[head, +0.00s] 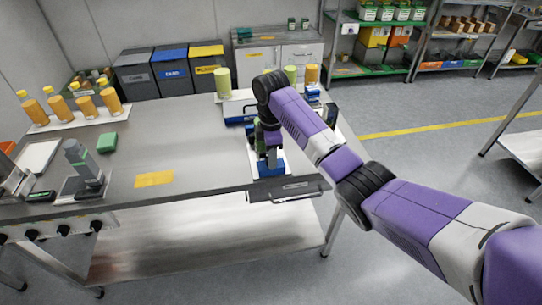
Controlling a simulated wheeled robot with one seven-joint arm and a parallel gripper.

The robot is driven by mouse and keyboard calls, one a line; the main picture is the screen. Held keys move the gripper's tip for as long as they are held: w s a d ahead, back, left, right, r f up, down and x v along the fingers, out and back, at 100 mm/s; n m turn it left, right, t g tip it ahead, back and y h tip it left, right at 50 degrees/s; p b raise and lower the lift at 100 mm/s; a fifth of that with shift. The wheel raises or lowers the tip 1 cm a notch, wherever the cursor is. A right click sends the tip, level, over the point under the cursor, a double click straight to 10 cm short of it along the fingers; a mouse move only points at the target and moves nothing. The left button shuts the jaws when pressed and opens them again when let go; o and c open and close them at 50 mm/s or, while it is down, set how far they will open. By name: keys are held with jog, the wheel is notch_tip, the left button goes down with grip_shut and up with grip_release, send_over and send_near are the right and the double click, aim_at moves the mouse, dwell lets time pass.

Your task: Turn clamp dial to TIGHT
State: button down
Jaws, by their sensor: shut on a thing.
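My purple and white arm reaches from the lower right to a small blue device (270,169) near the table's right front edge. My gripper (268,153) points down at the top of this device, close against it. It is shut on a small part there, which I take to be the clamp dial. The dial itself, its marks and its pointer are hidden by the gripper and wrist. I cannot read the word TIGHT or the dial's angle.
Yellow-capped orange bottles (83,104) stand on a board at the left. A grey upright device (82,162), a green block (107,142) and a yellow patch (154,179) are left of my gripper. The table's middle is clear.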

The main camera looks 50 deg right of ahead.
jog(key=shift+r, duration=0.1)
jog(key=m+p, duration=0.3)
jog(key=m, duration=0.1)
jog(key=shift+a+r, duration=0.1)
jog(key=m+p, duration=0.3)
jog(key=m, duration=0.1)
jog(key=shift+m, duration=0.3)
jog(key=m+p, duration=0.1)
jog(key=m, duration=0.8)
dwell(0.4)
jog(key=c, duration=1)
grip_release()
